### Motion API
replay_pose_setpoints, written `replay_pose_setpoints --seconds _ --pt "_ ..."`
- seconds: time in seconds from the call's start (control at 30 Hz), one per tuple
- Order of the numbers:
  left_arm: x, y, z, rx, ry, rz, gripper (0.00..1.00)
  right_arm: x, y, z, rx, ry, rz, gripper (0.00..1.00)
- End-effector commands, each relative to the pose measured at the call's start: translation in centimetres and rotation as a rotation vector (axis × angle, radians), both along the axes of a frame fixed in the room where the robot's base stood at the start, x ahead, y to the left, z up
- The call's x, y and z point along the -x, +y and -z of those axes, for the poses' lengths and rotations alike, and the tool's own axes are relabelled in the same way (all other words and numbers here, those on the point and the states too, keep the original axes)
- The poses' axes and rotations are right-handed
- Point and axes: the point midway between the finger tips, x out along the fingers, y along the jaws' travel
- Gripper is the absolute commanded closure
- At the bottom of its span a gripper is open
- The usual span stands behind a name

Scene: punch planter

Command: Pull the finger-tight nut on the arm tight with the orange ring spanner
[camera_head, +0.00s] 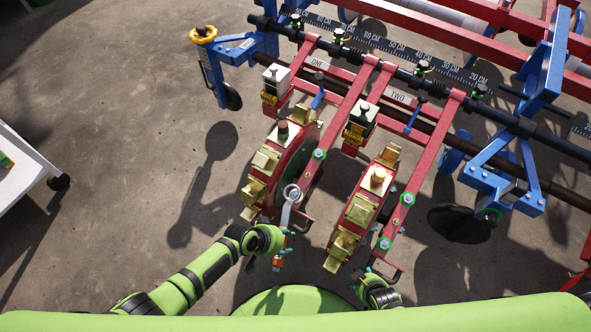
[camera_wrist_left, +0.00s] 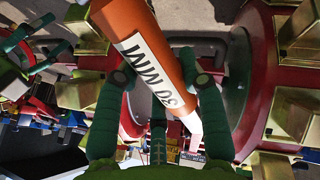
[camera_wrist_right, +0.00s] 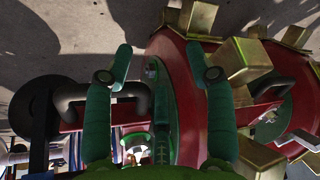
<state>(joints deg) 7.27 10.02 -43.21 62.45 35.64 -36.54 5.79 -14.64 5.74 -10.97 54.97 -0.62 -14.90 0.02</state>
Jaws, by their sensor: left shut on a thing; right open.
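The spanner has a silver shank and ring end (camera_head: 292,192) and an orange handle (camera_head: 278,262). In the left wrist view its orange handle (camera_wrist_left: 150,35) reads "30 MM". My left gripper (camera_head: 283,241) is shut on the spanner, which points up the picture beside the red wheel of row ONE. Whether the ring touches a nut is unclear. Which nut is finger-tight cannot be told. My right gripper (camera_wrist_right: 160,75) is open and empty, near row TWO's lower end.
Red wheels with brass cups, the left one (camera_head: 254,190) and the right one (camera_head: 360,210), crowd the working area. A black handle (camera_head: 396,277) juts out by my right gripper. A white cart (camera_head: 25,175) stands far left. The concrete floor between is clear.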

Motion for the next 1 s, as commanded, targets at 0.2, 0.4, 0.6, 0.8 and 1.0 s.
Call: replay_pose_setpoints --seconds 0.2,0.4,0.6,0.8,1.0 --pt "0.4 0.3 -1.7 0.002 -0.003 0.000 1.00 1.0 -0.5 -0.5 -0.001 -0.023 -0.008 0.44" --pt "0.6 0.5 -2.5 0.001 -0.003 0.000 1.00 3.0 -0.6 -0.5 0.003 0.018 -0.006 0.44" --pt "0.8 0.6 -2.9 0.001 -0.003 0.000 1.00 4.3 -0.8 -0.5 0.006 0.045 -0.004 0.44" --pt "0.8 0.6 -2.9 0.001 -0.003 0.000 1.00 4.5 -0.8 -0.4 0.006 0.049 -0.004 0.44" --pt "0.8 0.6 -2.9 0.002 -0.003 0.000 1.00 4.5 -0.8 -0.4 0.006 0.049 -0.004 0.44"
